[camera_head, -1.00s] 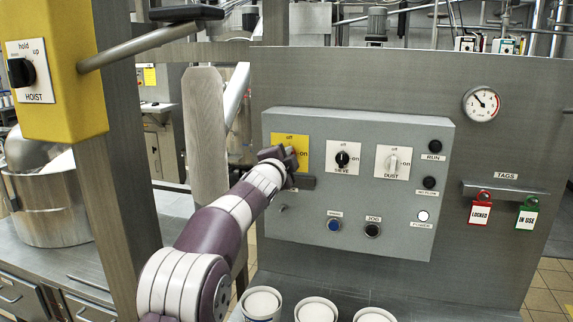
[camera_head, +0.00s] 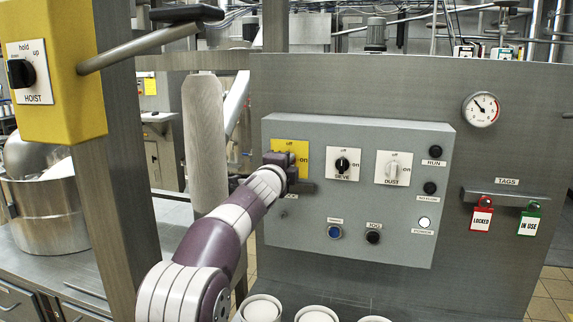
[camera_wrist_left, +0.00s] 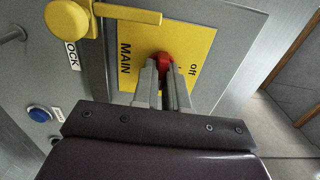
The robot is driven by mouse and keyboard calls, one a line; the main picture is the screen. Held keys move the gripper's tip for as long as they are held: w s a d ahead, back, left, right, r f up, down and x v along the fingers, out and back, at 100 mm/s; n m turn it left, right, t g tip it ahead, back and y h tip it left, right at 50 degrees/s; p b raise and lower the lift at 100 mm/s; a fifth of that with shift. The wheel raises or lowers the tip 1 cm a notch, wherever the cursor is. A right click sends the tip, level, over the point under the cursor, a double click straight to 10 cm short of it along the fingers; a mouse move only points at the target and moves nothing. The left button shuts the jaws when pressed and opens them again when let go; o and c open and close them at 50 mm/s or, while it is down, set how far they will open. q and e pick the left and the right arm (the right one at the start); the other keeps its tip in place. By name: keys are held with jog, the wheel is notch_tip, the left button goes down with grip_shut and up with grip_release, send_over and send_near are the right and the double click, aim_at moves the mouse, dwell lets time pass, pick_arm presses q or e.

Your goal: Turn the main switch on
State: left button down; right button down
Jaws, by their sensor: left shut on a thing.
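The main switch has a yellow plate (camera_head: 296,150) at the upper left of the grey control box (camera_head: 330,225). In the left wrist view the plate (camera_wrist_left: 203,47) reads "MAIN" and "off". The red switch knob (camera_wrist_left: 164,60) sits between the two fingers of my left gripper (camera_wrist_left: 165,72), which is shut on it. In the head view my left gripper (camera_head: 290,165) covers the knob, so it is hidden there. The knob's exact turn is hard to tell. My right gripper is not in view.
Sieve (camera_head: 343,164) and dust (camera_head: 393,168) switches sit to the right on the same box. A yellow lever (camera_wrist_left: 125,14) is close beside the plate in the wrist view. A yellow hoist post (camera_head: 70,110) stands left of my arm. White tubs (camera_head: 262,308) stand below the box.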

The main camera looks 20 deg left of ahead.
pick_arm(q)
jog(key=shift+f, duration=0.1)
jog(key=c, duration=1.2)
grip_release()
jog(key=shift+o, duration=0.2)
jog(key=s+b, duration=0.5)
jog(key=s, duration=0.7)
jog(key=shift+s+a, duration=0.15)
jog(key=shift+s, duration=0.2)
